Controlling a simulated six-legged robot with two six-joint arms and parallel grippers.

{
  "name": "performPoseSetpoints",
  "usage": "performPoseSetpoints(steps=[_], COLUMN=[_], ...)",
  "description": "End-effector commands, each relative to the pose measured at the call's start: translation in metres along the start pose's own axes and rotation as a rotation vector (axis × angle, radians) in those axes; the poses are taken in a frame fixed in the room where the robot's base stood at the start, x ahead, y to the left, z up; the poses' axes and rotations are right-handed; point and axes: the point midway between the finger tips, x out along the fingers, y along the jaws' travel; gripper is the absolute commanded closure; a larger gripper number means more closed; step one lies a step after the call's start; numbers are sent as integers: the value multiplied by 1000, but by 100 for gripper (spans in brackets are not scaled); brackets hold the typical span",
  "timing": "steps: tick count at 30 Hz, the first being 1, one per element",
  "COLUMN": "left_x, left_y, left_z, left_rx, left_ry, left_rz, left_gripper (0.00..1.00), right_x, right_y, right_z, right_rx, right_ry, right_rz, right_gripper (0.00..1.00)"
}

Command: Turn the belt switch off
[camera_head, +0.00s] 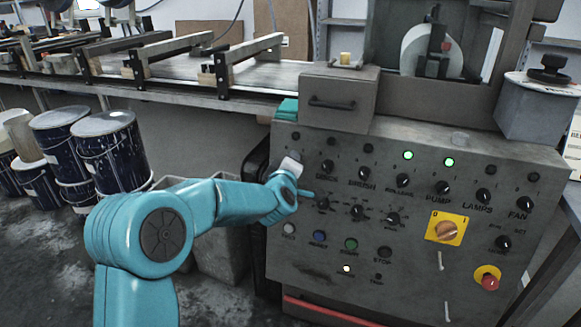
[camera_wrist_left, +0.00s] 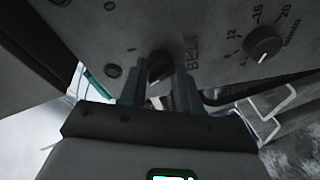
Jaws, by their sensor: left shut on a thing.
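The belt switch is a dark round knob (camera_wrist_left: 160,66) beside the printed label BELT in the left wrist view. A pale line shows on its lower edge, but I cannot tell clearly which mark it points to. My left gripper (camera_wrist_left: 160,88) has one finger on each side of the knob and is shut on it. In the head view my left gripper (camera_head: 291,167) is at the upper left of the grey control panel (camera_head: 330,250) and hides the belt switch. My right gripper is in neither view.
A row of similar knobs, such as the brush knob (camera_head: 365,173), runs right from my gripper. Two green lamps (camera_head: 408,155) glow above. A yellow-plated rotary switch (camera_head: 446,229) and a red stop button (camera_head: 489,282) sit lower right. Paint buckets (camera_head: 110,145) stand left.

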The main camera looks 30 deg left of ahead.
Motion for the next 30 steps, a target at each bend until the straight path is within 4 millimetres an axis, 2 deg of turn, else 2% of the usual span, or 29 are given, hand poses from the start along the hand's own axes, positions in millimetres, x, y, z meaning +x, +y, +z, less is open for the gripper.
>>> performPoseSetpoints(steps=[9, 22, 23, 24, 25, 30], left_x=[0, 0, 0, 0, 0, 0], left_y=[0, 0, 0, 0, 0, 0], left_z=[-1, -1, -1, -1, -1, -1], left_rx=[-75, -81, -81, -81, -80, -80], left_ry=[-3, -3, -3, -3, -3, -4], left_rz=[-14, -15, -15, -15, -15, -15], left_gripper=[98, 98, 58, 45, 43, 43], right_x=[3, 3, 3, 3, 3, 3], right_y=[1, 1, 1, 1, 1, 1], right_z=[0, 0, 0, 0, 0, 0], right_rx=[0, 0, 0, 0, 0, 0], right_ry=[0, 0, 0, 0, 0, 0], right_rz=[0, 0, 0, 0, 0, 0], right_gripper=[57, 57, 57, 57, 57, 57])
